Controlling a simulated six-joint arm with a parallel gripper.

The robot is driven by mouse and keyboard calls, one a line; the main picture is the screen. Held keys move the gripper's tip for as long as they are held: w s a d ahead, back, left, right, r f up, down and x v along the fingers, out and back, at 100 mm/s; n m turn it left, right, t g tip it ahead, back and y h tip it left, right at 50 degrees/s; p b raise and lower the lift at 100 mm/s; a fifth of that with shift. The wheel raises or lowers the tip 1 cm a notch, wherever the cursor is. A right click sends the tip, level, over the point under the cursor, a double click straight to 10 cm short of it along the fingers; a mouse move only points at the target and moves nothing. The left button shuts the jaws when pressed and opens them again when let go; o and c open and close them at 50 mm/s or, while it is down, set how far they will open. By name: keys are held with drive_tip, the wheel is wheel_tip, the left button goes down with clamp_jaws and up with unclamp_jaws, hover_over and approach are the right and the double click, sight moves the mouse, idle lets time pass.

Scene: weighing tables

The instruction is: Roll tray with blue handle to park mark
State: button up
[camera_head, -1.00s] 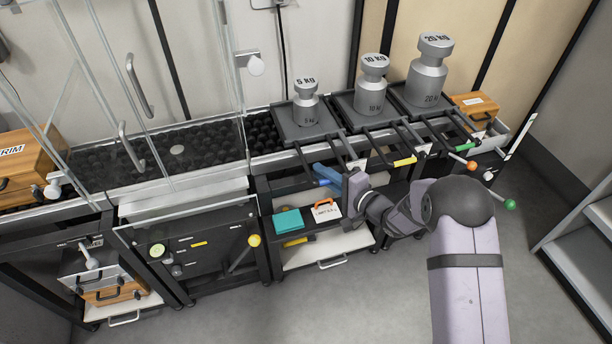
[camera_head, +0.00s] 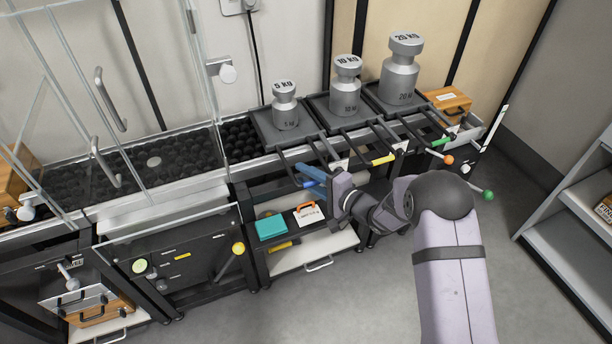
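The leftmost tray (camera_head: 262,126) is dark grey and carries the 5 KG weight (camera_head: 285,112). Two dark bars reach forward from it to a blue handle (camera_head: 308,184), partly hidden by my gripper. My gripper (camera_head: 312,172) comes in from the right, with a blue finger-like part at the handle. I cannot tell whether it touches the handle or is closed on it. A pale round spot (camera_head: 154,161) lies on the black roller bed to the left, behind glass; I cannot tell whether it is the park mark.
The 10 KG tray with a yellow handle (camera_head: 383,159) and the 20 KG tray with a green handle (camera_head: 440,142) stand close on the right. The roller bed (camera_head: 195,146) left of the tray is clear. A glass enclosure (camera_head: 100,85) stands around its left part.

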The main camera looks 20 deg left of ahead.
drive_tip(key=v, duration=0.7)
idle(0.5)
